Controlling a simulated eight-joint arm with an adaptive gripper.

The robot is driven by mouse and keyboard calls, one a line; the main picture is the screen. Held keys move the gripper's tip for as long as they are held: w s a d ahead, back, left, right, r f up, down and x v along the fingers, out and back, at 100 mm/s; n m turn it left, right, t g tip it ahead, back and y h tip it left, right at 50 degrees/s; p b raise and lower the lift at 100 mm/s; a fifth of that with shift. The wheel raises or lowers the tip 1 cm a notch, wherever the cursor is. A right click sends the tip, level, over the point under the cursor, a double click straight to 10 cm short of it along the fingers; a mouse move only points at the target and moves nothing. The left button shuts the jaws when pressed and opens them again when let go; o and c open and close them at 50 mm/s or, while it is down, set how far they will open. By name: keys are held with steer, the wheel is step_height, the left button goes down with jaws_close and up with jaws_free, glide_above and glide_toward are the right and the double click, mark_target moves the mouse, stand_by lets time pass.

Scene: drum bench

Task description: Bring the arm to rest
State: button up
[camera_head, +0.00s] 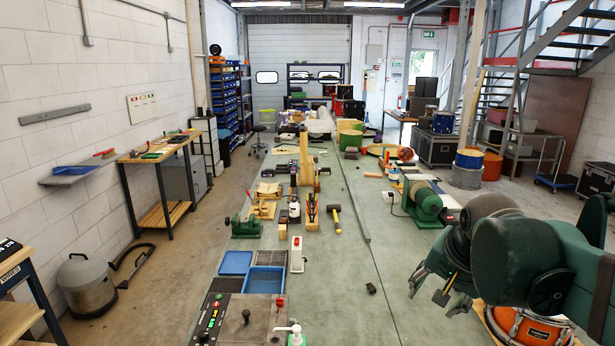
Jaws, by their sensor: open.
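My arm comes in from the right edge, dark green, and covers the lower right of the view. My gripper (436,293) hangs at its left end above the right part of the green bench top (335,290). Its fingers point down and are spread apart, with nothing seen between them. An orange drum (528,328) shows partly under my arm at the bottom right, the rest hidden by the arm.
A green motor-like machine (423,201) stands on the bench behind my gripper. A small black piece (371,288) lies left of it. Blue trays (236,263), a control panel (212,318) and a green vise (246,228) fill the left side. The bench middle is mostly clear.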

steer(key=s+a+f+n+t, duration=0.1)
steer(key=s+a+f+n, duration=0.2)
steer(key=s, duration=0.3)
steer(key=s+a+f+n, duration=0.3)
steer(key=s+f+n, duration=0.2)
steer(key=shift+s+a+n+t+y, duration=0.3)
steer(key=shift+s+n+t, duration=0.05)
steer(key=shift+n+t, duration=0.05)
steer(key=shift+c, duration=0.6)
stand_by(2.1)
